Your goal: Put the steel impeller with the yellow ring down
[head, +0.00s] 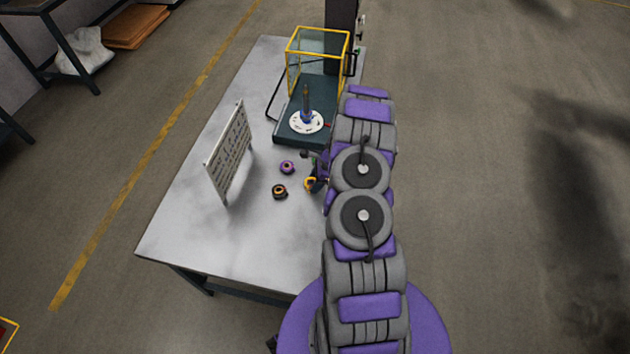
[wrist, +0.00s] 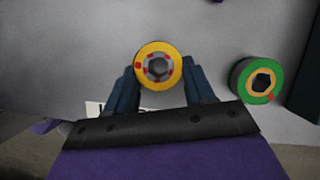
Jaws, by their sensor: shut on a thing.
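The steel impeller with the yellow ring (wrist: 158,52) sits between the two dark fingers of my gripper (wrist: 160,78) in the wrist view, its ring and hexagonal hole facing the camera. My gripper is shut on it. In the head view the yellow ring (head: 309,184) shows at the left edge of my arm, over the grey table (head: 190,235). My arm hides most of the gripper there. I cannot tell whether the impeller touches the table top.
A green-ringed part (wrist: 256,80) stands right of my gripper. A purple-ringed part (head: 287,167) and a dark, orange-ringed part (head: 279,191) lie left of it. An upright panel (head: 229,155) stands at left. A white disc with a post (head: 306,121) is behind. The table's front left is clear.

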